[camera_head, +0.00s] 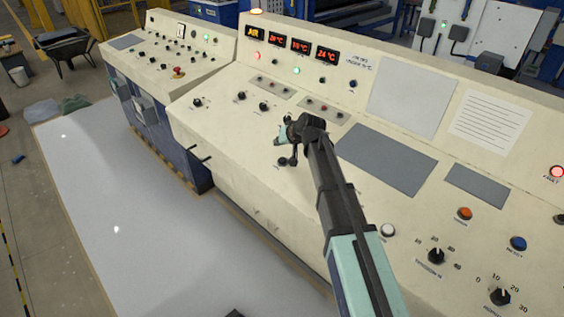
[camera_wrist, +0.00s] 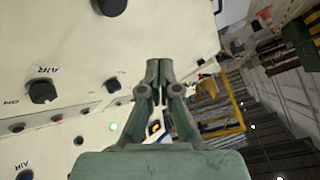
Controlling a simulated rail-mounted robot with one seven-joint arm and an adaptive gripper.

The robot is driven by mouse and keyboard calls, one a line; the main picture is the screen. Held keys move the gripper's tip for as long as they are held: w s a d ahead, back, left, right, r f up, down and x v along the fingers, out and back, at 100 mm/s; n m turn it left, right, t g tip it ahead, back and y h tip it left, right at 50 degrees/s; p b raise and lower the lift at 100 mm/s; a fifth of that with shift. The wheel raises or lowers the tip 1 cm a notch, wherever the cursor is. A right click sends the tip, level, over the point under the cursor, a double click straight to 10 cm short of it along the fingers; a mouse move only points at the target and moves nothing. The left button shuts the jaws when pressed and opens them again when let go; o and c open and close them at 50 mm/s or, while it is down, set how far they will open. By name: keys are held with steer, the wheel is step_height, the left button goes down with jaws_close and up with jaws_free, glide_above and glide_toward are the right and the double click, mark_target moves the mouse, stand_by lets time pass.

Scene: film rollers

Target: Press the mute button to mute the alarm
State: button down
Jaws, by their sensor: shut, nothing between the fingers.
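A cream control console (camera_head: 255,190) bears several buttons and knobs, and I cannot read which one is labelled mute. A white button (camera_head: 388,231), an orange button (camera_head: 464,213), a blue button (camera_head: 518,243) and a lit red button (camera_head: 556,171) are on its right part. My gripper (camera_head: 284,138) is over the middle of the console, left of the grey plate. In the wrist view my gripper (camera_wrist: 157,68) has its fingers together and empty, beside the cream panel. I cannot tell whether it touches the panel. My arm hides part of the console.
Lit displays (camera_head: 300,46) stand along the console's upper face. Black knobs (camera_head: 436,256) stick out at the lower right. In the wrist view a black knob marked AIR (camera_wrist: 42,92) is at the left. A second console (camera_head: 165,60) adjoins at the left. Open floor (camera_head: 110,200) lies in front.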

mark_target(282, 162)
steer(key=shift+w+d+f+b, duration=0.2)
steer(key=shift+f+b, duration=0.35)
steer(key=shift+f, duration=0.55)
steer(key=shift+w+d+f+b, duration=0.2)
steer(key=shift+f+b, duration=0.3)
steer(key=shift+f, duration=0.6)
steer(key=shift+w+d+f+b, duration=0.2)
steer(key=shift+f+b, duration=0.35)
steer(key=shift+f, duration=0.55)
steer(key=shift+f+b, duration=0.4)
steer(key=shift+w+f+b, duration=0.15)
steer(key=shift+f+b, duration=0.2)
steer(key=shift+f, duration=0.1)
steer(key=shift+a+r+p, duration=0.1)
steer(key=shift+r+p, duration=0.25)
steer(key=shift+r, duration=0.55)
steer(key=shift+s+a+r+p, duration=0.1)
steer(key=shift+s+r+p, duration=0.2)
steer(key=shift+r, duration=0.5)
steer(key=shift+s+a+r+p, duration=0.15)
steer(key=shift+r+p, duration=0.3)
steer(key=shift+r, duration=0.35)
steer(key=shift+s+a+r+p, duration=0.15)
steer(key=shift+r+p, duration=0.2)
steer(key=shift+r, duration=0.45)
